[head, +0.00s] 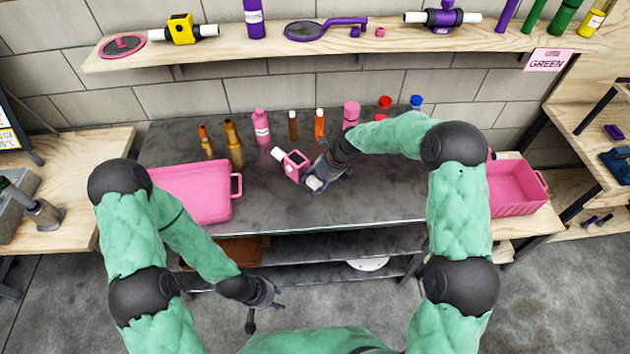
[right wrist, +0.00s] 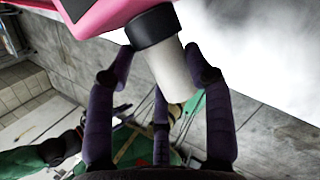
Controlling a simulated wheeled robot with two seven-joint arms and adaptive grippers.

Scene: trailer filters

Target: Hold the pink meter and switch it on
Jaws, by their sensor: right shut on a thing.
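The pink meter (head: 293,164) is a small pink body with a white tube end, above the dark table in the middle of the head view. My right gripper (head: 309,174) is shut on it, and the meter's far end sticks out to the left. In the right wrist view the meter's pink body (right wrist: 100,14) is at the top, with a black collar and a white tube (right wrist: 174,75) between the dark fingers. The switch cannot be made out. My left gripper (head: 264,312) is open and empty, low in front of the table.
A pink tray (head: 236,210) stands at the table's left and a pink crate (head: 522,207) at the right. Several bottles, including a pink one (head: 261,127), line the back. A wall shelf (head: 225,52) holds a yellow meter (head: 181,29) and a purple one (head: 441,17).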

